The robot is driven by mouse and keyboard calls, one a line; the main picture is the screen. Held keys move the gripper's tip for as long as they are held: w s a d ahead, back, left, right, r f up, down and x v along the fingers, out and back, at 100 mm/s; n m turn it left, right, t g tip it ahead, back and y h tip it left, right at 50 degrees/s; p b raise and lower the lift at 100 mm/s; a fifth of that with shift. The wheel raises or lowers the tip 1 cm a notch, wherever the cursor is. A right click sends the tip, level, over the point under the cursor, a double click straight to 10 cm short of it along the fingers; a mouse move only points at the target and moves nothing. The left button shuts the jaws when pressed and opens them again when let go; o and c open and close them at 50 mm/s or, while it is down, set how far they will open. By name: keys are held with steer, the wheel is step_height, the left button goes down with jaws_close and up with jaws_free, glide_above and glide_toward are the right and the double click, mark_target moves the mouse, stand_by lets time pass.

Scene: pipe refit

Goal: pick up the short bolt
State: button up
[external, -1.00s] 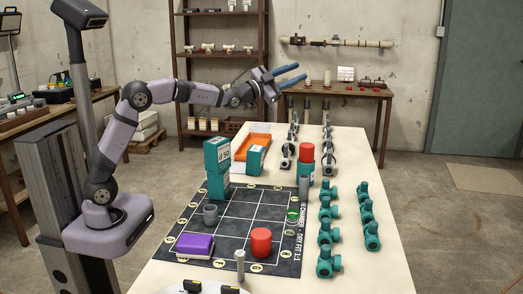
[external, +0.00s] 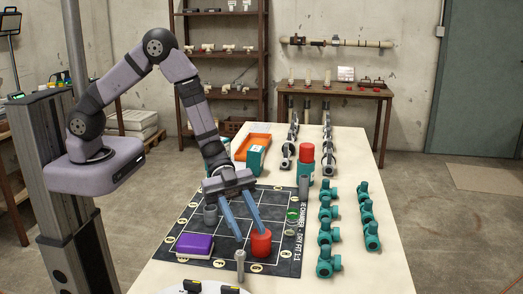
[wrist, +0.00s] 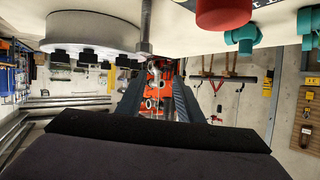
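My gripper (external: 250,236) is open and empty, pointing down over the front part of the dark grid mat (external: 178,224). A small grey upright bolt (external: 240,266), which looks like the short bolt, stands at the mat's front edge, just below and in front of the fingertips. In the wrist view, the bolt (wrist: 147,28) is at top centre, beyond the fingertips (wrist: 160,72) and apart from them.
A red cylinder (external: 261,244) stands close to the right finger. A purple box (external: 195,246) and a grey ring-like part (external: 210,214) are to the left. A round plate with black knobs (external: 200,290) lies in front. Several teal valves (external: 325,236) line the right side.

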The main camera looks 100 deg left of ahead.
mark_target(241, 280)
steer(key=shift+g, duration=0.3)
steer(key=shift+s+d+f+p, duration=0.15)
steer(key=shift+s+d+f, duration=0.15)
steer(key=shift+f, duration=0.4)
steer(key=shift+s+d+f+p, duration=0.15)
steer(key=shift+s+f, duration=0.25)
steer(key=shift+f, duration=0.35)
steer(key=shift+s+d+f+p, duration=0.1)
steer(key=shift+s+d+f, duration=0.2)
steer(key=shift+f, duration=0.4)
steer(key=shift+s+f+p, duration=0.1)
steer(key=shift+f+p, duration=0.2)
steer(key=shift+f, duration=1)
steer(key=shift+d+f, duration=0.15)
steer(key=shift+f, duration=0.1)
steer(key=shift+w+d+f+h+p, duration=0.15)
steer(key=shift+w+d+h+p, duration=0.2)
steer(key=shift+d+p, duration=0.15)
steer(key=shift+w+d+f+p, duration=0.3)
steer(key=shift+w+d+f, duration=0.1)
steer(key=shift+d, duration=0.1)
steer(key=shift+c, duration=0.5)
